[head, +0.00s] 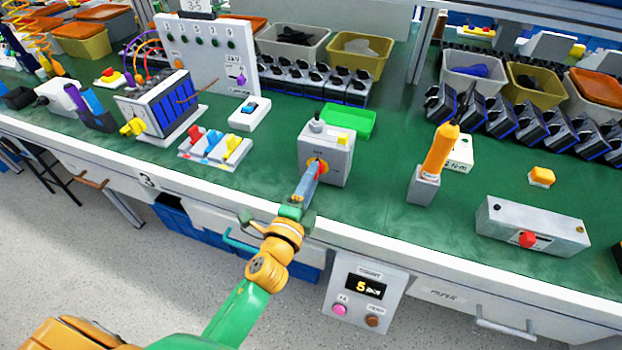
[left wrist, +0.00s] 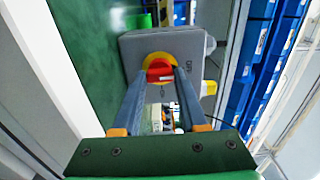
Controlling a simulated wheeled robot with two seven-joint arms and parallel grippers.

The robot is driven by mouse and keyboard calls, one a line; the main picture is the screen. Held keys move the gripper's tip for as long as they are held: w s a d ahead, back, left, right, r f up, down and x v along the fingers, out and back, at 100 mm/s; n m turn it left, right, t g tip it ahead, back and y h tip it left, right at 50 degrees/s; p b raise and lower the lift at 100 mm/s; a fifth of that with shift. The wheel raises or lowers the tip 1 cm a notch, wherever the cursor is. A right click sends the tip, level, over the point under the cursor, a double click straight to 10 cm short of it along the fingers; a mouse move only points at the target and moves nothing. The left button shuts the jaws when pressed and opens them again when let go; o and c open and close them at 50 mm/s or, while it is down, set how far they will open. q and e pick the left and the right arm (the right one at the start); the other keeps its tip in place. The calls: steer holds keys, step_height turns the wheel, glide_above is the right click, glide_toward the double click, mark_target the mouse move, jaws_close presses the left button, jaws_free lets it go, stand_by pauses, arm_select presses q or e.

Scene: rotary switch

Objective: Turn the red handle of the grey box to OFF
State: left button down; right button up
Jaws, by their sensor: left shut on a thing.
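The grey box (head: 338,155) stands on the green bench top near its front edge. Its red handle (left wrist: 160,71) sits on a round yellow plate in the left wrist view, where the box (left wrist: 136,47) also shows. My left gripper (head: 313,168) comes from the front and is shut on the red handle, one finger on each side in the left wrist view. In the head view my fingers hide much of the handle. My right gripper is in neither view.
A green tray (head: 350,121) is behind the box. Colored switches (head: 214,147) stand to its left, and an orange-handled device (head: 440,150) to its right. A grey box with a red knob (head: 533,228) lies farther right. A counter panel (head: 366,295) hangs below the bench edge.

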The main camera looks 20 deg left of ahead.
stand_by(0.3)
arm_select(q)
steer(key=shift+c, duration=2.2)
jaws_free()
steer(key=s+b, duration=0.1)
steer(key=s, duration=0.5)
steer(key=shift+s+a+f, duration=0.1)
steer(key=shift+f, duration=0.05)
steer(key=shift+s, duration=0.45)
